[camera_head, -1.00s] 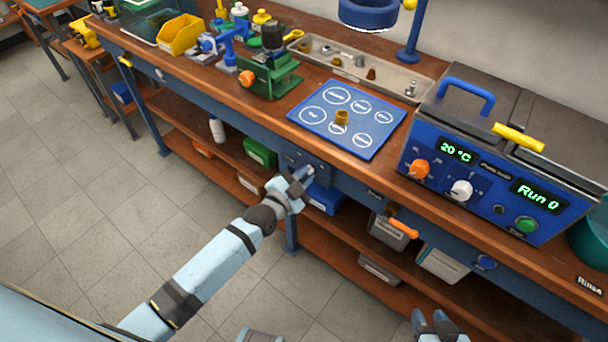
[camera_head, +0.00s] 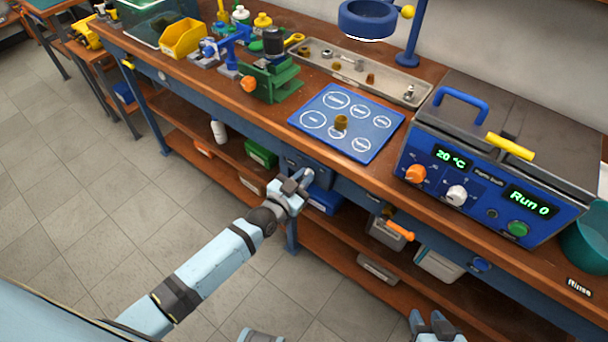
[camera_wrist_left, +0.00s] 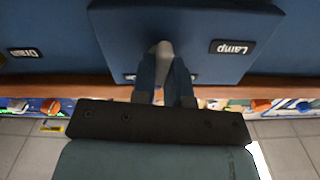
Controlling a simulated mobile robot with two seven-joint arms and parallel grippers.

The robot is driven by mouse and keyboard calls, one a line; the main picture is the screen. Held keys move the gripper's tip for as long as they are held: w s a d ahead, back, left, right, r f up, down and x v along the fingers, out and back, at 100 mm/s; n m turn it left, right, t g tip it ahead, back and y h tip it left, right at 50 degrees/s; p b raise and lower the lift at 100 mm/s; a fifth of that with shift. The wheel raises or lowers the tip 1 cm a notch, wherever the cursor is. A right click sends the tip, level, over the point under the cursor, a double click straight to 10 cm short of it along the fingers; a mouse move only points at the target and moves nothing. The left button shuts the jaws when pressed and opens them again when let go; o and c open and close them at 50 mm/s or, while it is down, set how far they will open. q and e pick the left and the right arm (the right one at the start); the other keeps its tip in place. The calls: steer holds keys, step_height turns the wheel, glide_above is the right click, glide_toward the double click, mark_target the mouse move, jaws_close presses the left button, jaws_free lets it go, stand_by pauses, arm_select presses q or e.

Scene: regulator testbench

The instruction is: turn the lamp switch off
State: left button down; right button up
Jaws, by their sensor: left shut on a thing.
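The lamp switch is a small grey lever (camera_wrist_left: 165,50) on a blue box (camera_wrist_left: 120,40) with a "Lamp" label (camera_wrist_left: 232,47), seen in the left wrist view. In the head view this box (camera_head: 322,172) sits under the bench's front edge. My left gripper (camera_head: 303,177) is at the box with its fingers (camera_wrist_left: 166,72) shut on the lever; the fingers hide part of it. The blue ring lamp (camera_head: 368,18) hangs above the back of the bench. My right gripper (camera_head: 434,322) is at the bottom edge of the head view, fingers apart and empty, away from the bench.
A blue mat (camera_head: 340,145) with white circles lies on the bench above the switch. The thermal bath (camera_head: 480,185) stands to the right. An orange handle (camera_head: 400,230) sticks out below the bench edge. A "Drain" label (camera_wrist_left: 24,53) is beside the lamp box.

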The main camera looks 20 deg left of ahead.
arm_select(q)
steer(key=n, duration=0.4)
steer(key=shift+a+n+p, duration=0.1)
steer(key=shift+n+p, duration=0.2)
steer(key=shift+p, duration=0.1)
steer(key=shift+n, duration=2.7)
steer(key=c, duration=1.1)
jaws_free()
steer(key=shift+c, duration=0.2)
